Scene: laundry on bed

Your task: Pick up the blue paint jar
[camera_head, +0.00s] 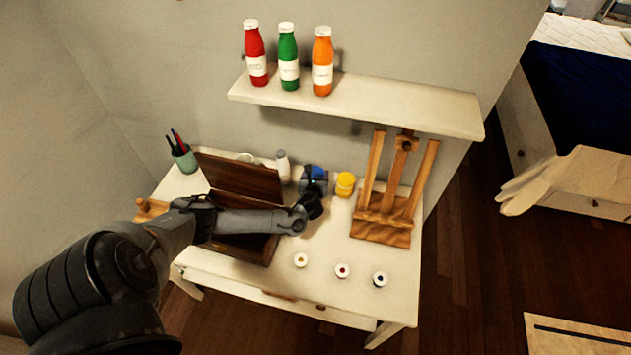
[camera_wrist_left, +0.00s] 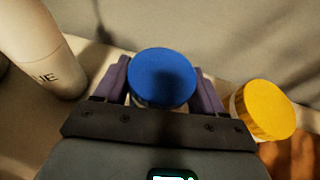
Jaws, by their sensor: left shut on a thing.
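The blue paint jar (camera_wrist_left: 162,77) has a round blue lid and sits between the two purple fingers of my left gripper in the left wrist view. My left gripper (camera_wrist_left: 163,90) is shut on it. In the head view the blue jar (camera_head: 317,171) shows at the back of the white table, partly covered by my left gripper (camera_head: 314,182). Whether the jar touches the table is hidden. My right gripper does not show.
A yellow-lidded jar (camera_head: 345,184) stands close to the right of the blue one. A white bottle (camera_head: 283,167) stands to its left. A wooden easel (camera_head: 384,226), an open wooden box (camera_head: 240,178) and several small paint pots share the table (camera_head: 330,305). A shelf (camera_head: 360,102) hangs above.

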